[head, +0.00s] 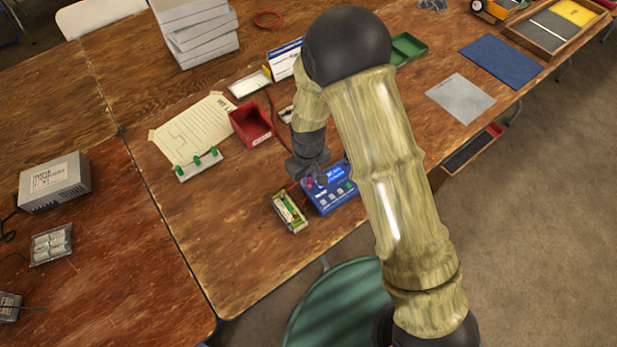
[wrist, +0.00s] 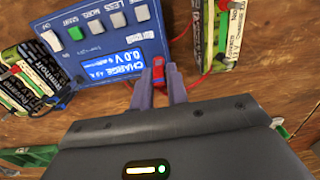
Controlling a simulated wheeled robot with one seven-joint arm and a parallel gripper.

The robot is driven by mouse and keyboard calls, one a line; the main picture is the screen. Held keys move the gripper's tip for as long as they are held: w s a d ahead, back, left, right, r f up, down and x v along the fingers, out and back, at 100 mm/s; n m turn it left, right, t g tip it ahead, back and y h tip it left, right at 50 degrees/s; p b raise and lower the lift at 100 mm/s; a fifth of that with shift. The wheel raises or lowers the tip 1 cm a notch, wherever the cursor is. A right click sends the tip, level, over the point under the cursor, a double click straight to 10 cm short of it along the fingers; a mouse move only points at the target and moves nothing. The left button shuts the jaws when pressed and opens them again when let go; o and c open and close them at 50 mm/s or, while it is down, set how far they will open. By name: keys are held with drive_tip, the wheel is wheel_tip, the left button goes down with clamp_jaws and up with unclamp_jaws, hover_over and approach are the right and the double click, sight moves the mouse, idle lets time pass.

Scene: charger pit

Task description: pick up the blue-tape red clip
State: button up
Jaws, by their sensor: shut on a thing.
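My gripper (head: 310,170) points down at the edge of the blue charger (head: 328,190). In the wrist view its two fingers (wrist: 159,80) are shut on a small red clip (wrist: 158,63), right beside the charger (wrist: 98,50). The charger's display reads 0.0 V. A battery pack (head: 290,211) sits left of the charger in the head view. Battery cells also show at the left of the wrist view (wrist: 22,85), and another cell with red parts stands at the right (wrist: 228,30).
A red wire (wrist: 191,50) runs close to my right finger. A red bin (head: 250,126), a paper sheet (head: 192,132) and a holder with green knobs (head: 199,164) lie on the table. Bare wood (head: 235,245) is free at the front left.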

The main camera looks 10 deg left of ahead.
drive_tip(key=shift+w+r, duration=0.1)
drive_tip(key=shift+r, duration=0.4)
wheel_tip(320, 180, up, 9)
drive_tip(key=shift+d+r+b, duration=0.1)
drive_tip(key=shift+b, duration=0.2)
drive_tip(key=shift+d, duration=0.1)
drive_tip(key=w+d+p, duration=0.1)
drive_tip(key=w+d, duration=0.5)
drive_tip(key=d, duration=0.2)
drive_tip(key=w+d+f+p, duration=0.1)
drive_tip(key=w+d+p, duration=0.1)
drive_tip(key=w+d, duration=0.4)
drive_tip(key=d, duration=0.3)
drive_tip(key=shift+w+d+f, duration=0.2)
drive_tip(key=shift+w+f, duration=0.05)
drive_tip(key=shift+w, duration=0.05)
drive_tip(key=shift+f, duration=0.15)
